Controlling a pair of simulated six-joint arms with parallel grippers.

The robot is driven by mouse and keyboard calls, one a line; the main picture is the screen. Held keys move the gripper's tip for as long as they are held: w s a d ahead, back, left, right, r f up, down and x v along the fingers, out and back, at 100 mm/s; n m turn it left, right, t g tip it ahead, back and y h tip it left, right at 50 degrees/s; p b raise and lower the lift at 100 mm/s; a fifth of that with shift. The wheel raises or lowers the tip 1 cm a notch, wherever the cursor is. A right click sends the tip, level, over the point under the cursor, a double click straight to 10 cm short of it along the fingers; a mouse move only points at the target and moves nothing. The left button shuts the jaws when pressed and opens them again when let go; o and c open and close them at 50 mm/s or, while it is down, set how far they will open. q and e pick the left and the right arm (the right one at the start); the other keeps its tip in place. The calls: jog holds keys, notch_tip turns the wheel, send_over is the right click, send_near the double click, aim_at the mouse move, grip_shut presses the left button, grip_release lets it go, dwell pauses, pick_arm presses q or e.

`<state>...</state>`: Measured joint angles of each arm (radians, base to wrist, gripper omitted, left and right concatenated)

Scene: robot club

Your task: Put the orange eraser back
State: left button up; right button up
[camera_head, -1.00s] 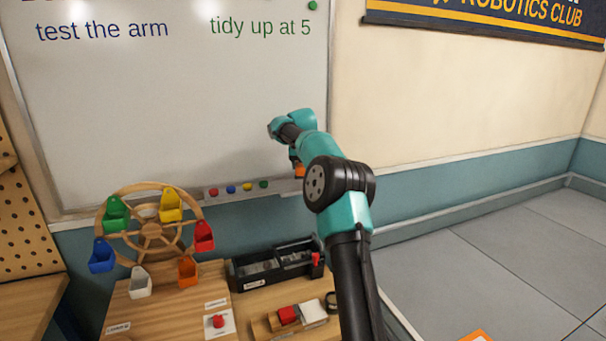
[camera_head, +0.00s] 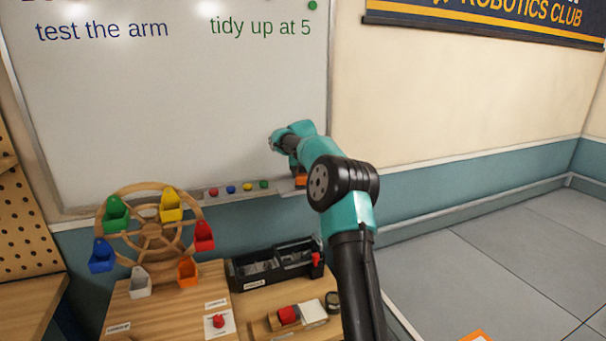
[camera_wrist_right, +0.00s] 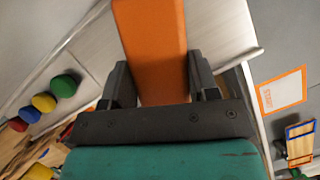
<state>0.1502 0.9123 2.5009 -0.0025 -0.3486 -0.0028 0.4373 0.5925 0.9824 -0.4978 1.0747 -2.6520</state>
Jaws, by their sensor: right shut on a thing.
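The orange eraser (camera_head: 301,180) is between the fingers of my right gripper (camera_head: 299,170), at the right end of the whiteboard's tray (camera_head: 286,193). In the right wrist view the eraser (camera_wrist_right: 150,40) sticks out as a long orange block between the two dark fingers of the gripper (camera_wrist_right: 160,82), which is shut on it. The eraser is at about tray height; I cannot tell whether it touches the tray. My arm hides part of the gripper in the head view. My left gripper is not in view.
Several coloured magnets (camera_head: 231,189) sit on the tray left of the eraser. Below are a wooden wheel with coloured bins (camera_head: 150,237), a black toolbox (camera_head: 275,266) and a red button (camera_head: 218,321) on the wooden table. The whiteboard (camera_head: 180,110) rises behind.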

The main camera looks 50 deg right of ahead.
jog(key=o, duration=1)
jog(key=shift+r, duration=0.1)
jog(key=v, duration=1.2)
